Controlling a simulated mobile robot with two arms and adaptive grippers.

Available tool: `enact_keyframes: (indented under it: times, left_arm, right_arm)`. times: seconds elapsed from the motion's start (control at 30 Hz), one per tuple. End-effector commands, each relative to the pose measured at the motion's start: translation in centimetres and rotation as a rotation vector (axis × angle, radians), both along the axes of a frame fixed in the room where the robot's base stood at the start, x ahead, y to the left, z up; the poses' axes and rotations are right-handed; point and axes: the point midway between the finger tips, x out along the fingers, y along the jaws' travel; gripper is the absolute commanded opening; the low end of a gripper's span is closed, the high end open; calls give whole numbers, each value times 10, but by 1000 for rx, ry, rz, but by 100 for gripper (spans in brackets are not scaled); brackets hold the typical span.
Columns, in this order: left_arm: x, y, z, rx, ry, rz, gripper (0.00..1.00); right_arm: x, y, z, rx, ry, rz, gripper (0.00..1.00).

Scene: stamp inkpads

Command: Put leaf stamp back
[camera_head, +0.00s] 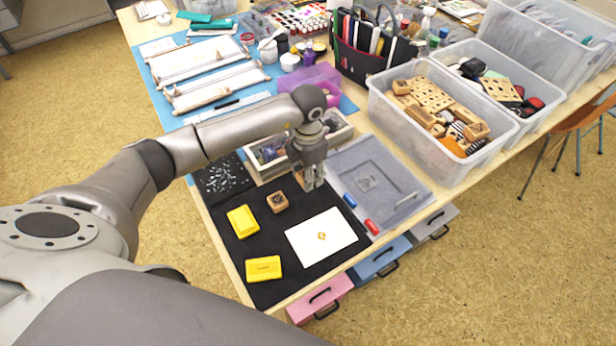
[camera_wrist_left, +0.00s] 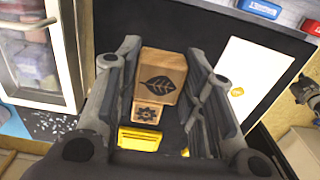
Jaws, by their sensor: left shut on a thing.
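My left gripper (camera_head: 309,184) is shut on the leaf stamp, a wooden block. In the left wrist view the leaf stamp (camera_wrist_left: 162,76) sits between the two fingers (camera_wrist_left: 165,98), its dark leaf face toward the camera. In the head view the gripper hides most of the stamp, above the far right part of the black mat (camera_head: 223,251). Another wooden stamp (camera_head: 278,202) with a dark flower-like mark rests on the mat. It also shows in the wrist view (camera_wrist_left: 147,114). Two yellow inkpads (camera_head: 243,221) (camera_head: 263,268) lie on the mat.
A white paper (camera_head: 321,237) with a small yellow print lies on the mat. A wooden box (camera_head: 268,154) stands behind the gripper. A grey tray (camera_head: 378,178) lies right, with blue (camera_head: 349,200) and red (camera_head: 372,227) pieces nearby. A clear bin (camera_head: 455,170) holds wooden blocks.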

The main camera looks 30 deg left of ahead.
Motion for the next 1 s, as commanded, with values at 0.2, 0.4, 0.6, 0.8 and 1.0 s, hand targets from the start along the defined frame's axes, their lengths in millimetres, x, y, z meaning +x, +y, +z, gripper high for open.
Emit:
enact_keyframes:
  times: [0.2,0.4,0.6,0.8,1.0]
  left_arm:
    - [8,4,-11,0,0,1,20]
    - [9,4,-36,-1,2,1,20]
    - [10,5,-44,0,-1,-1,20]
    - [10,5,-47,0,-1,0,20]
    - [10,5,-47,0,-1,0,55]
  right_arm:
    - [-1,7,2,8,2,-2,40]
    - [-4,7,13,8,8,-2,40]
    - [-6,5,12,5,9,0,40]
    - [-6,1,9,1,10,1,40]
    - [-6,-1,9,-2,11,2,40]
